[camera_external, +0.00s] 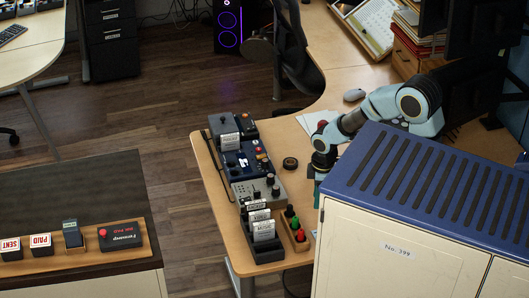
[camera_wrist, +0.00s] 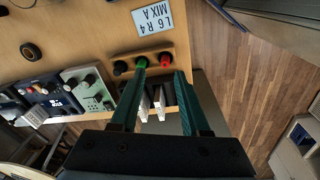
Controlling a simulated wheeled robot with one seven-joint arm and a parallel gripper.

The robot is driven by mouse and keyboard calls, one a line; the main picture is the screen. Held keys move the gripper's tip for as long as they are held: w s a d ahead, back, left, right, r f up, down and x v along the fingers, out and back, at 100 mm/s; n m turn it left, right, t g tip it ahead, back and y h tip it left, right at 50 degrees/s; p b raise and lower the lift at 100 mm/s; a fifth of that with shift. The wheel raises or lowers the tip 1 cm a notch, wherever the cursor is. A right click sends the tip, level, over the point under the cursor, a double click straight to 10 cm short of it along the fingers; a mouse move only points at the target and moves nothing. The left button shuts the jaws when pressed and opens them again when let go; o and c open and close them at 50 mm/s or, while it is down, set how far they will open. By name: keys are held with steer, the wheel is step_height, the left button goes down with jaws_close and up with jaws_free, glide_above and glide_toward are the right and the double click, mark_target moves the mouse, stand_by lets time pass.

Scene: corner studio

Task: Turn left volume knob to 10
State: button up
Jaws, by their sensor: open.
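A light grey box with black knobs sits on the desk in the external view (camera_external: 258,189) and at the left of the wrist view (camera_wrist: 95,92). Its knobs are too small to tell which is the left volume knob or to read a setting. My gripper (camera_wrist: 162,70) is open, its two dark green fingers apart with nothing held. In the wrist view the fingertips are near a wooden block with black, green (camera_wrist: 141,63) and red (camera_wrist: 165,59) knobs, right of the grey box. In the external view my gripper is mostly hidden behind the cabinet.
A blue device (camera_external: 247,160) stands behind the grey box, and a rack of labelled cards (camera_external: 263,232) in front. A card reading "L6 R4 MIX A" (camera_wrist: 153,17) lies by the wooden block. A blue-topped cabinet (camera_external: 425,180) stands close to my arm.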

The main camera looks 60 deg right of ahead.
steer(key=shift+o, duration=1.1)
steer(key=w+d+n, duration=0.3)
steer(key=w, duration=0.3)
steer(key=w+d+n+p, duration=0.1)
steer(key=w+d+n, duration=0.1)
steer(key=w+n, duration=0.2)
steer(key=w, duration=0.3)
steer(key=shift+d+f+n+g, duration=0.15)
steer(key=shift+d+n+g, duration=0.15)
steer(key=shift+d, duration=0.1)
steer(key=n+p, duration=0.2)
steer(key=n, duration=0.5)
glide_toward(276, 187)
steer(key=shift+g, duration=0.3)
steer(key=f+p, duration=0.1)
steer(key=f, duration=0.3)
steer(key=f+p, duration=0.1)
steer(key=f, duration=0.3)
steer(key=shift+w+d+f+p, duration=0.1)
steer(key=shift+w+f+p, duration=0.1)
steer(key=shift+f+p, duration=0.2)
steer(key=shift+c, duration=0.3)
jaws_close()
